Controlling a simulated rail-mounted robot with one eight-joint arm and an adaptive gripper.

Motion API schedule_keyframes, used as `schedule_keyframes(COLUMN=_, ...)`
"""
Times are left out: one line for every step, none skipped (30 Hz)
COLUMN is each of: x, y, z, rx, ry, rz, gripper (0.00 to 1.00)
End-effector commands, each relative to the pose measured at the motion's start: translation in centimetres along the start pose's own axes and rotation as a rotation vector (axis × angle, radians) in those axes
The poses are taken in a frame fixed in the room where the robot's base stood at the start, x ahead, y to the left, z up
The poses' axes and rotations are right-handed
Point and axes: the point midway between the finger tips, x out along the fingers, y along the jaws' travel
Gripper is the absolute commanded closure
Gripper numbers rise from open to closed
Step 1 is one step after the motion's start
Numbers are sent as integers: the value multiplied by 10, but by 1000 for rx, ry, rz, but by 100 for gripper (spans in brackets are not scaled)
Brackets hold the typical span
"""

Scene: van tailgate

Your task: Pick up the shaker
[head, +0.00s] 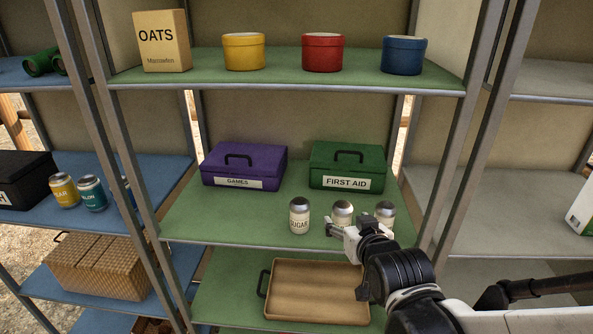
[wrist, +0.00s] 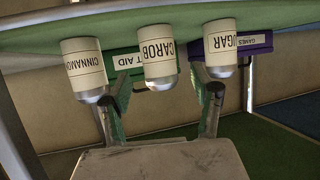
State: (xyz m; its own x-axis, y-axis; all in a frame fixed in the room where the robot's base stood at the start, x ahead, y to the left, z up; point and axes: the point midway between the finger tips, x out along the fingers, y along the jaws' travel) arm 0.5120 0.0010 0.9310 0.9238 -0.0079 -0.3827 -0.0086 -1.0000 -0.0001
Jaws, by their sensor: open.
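Three white jars with grey domed lids stand in a row on the middle green shelf. The SUGAR shaker (head: 299,217) is at the left, the CAROB shaker (head: 342,209) in the middle and the CINNAMON shaker (head: 386,211) at the right. The wrist view is upside down and shows CINNAMON (wrist: 83,68), CAROB (wrist: 159,64) and SUGAR (wrist: 221,48). My gripper (head: 340,229) is open in front of CAROB, hiding its lower part in the head view. In the wrist view CAROB lies between the fingers (wrist: 162,95); I cannot tell whether they touch it.
A purple GAMES box (head: 243,165) and a green FIRST AID box (head: 347,166) stand behind the jars. SUGAR and CINNAMON stand close on either side of CAROB. A brown tray (head: 318,291) lies on the shelf below. The shelf left of SUGAR is clear.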

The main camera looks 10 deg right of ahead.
Motion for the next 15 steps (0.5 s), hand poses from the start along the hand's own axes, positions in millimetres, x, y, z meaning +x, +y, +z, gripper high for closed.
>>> schedule_keyframes(x=1, y=0, z=1, rx=0, ry=0, rz=0, gripper=40)
schedule_keyframes(x=2, y=0, z=1, rx=0, ry=0, rz=0, gripper=40)
schedule_keyframes(x=5, y=0, z=2, rx=0, ry=0, rz=0, gripper=40)
schedule_keyframes(x=7, y=0, z=3, rx=0, ry=0, rz=0, gripper=40)
schedule_keyframes(x=10, y=0, z=4, rx=0, ry=0, rz=0, gripper=40)
schedule_keyframes(x=14, y=0, z=5, rx=0, ry=0, rz=0, gripper=40)
schedule_keyframes(x=18, y=0, z=7, rx=0, ry=0, rz=0, gripper=40)
schedule_keyframes(x=22, y=0, z=8, rx=0, ry=0, rz=0, gripper=40)
schedule_keyframes(x=27, y=0, z=9, rx=0, ry=0, rz=0, gripper=40)
schedule_keyframes(x=30, y=0, z=10, rx=0, ry=0, rz=0, gripper=40)
schedule_keyframes(x=33, y=0, z=11, rx=0, ry=0, rz=0, gripper=40)
schedule_keyframes(x=38, y=0, z=10, rx=0, ry=0, rz=0, gripper=40)
schedule_keyframes(x=41, y=0, z=10, rx=0, ry=0, rz=0, gripper=40)
schedule_keyframes(x=44, y=0, z=10, rx=0, ry=0, rz=0, gripper=40)
schedule_keyframes(x=47, y=0, z=10, rx=0, ry=0, rz=0, gripper=40)
